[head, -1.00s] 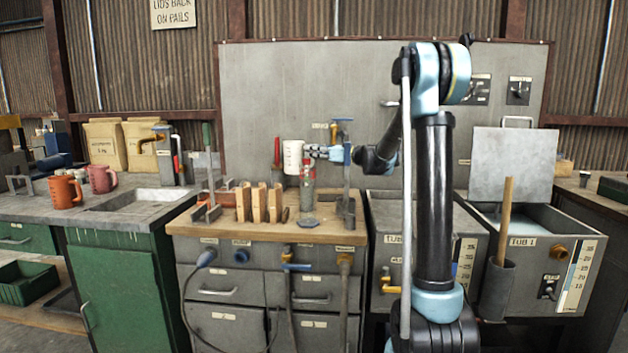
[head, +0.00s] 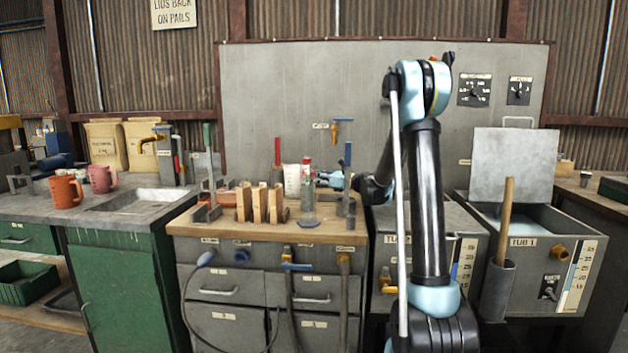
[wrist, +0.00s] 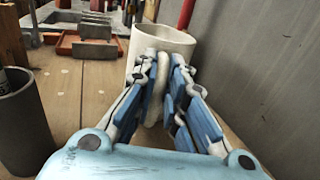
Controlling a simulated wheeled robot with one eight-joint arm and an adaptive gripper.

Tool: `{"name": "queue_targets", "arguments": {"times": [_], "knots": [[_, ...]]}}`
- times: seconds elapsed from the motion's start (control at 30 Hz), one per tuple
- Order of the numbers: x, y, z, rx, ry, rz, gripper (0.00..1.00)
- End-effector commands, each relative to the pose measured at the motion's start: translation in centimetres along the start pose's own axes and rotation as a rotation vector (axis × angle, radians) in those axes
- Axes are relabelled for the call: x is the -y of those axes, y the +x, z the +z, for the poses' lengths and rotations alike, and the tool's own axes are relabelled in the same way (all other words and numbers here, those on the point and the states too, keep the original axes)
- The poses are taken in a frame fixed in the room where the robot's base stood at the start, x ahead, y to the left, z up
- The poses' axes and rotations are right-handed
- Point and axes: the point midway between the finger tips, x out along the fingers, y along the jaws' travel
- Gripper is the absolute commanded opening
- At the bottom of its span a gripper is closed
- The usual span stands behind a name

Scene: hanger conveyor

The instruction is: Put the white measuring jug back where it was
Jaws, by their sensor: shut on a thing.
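The white measuring jug (head: 292,181) is upright at the back of the wooden bench top (head: 290,232), behind the wooden blocks. It also shows in the wrist view (wrist: 172,38), with its handle toward me. My gripper (head: 320,178) reaches in from the right. In the wrist view my gripper (wrist: 160,88) is shut on the jug's handle, with blue finger pads on both sides of it. The jug's base is hidden by the handle and fingers, so I cannot tell whether it touches the bench.
Upright wooden blocks (head: 260,204) stand in front of the jug. An orange tray (wrist: 85,46) lies beyond, to the left. The grey wall panel (wrist: 270,60) is close on the right.

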Motion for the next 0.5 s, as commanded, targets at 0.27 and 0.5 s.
{"name": "queue_targets", "arguments": {"times": [0.27, 0.5], "knots": [[0.02, -0.01, -0.1, 0.0, 0.0, 0.0, 0.32], [0.03, -0.03, -0.09, 0.0, 0.0, 0.0, 0.32]]}}
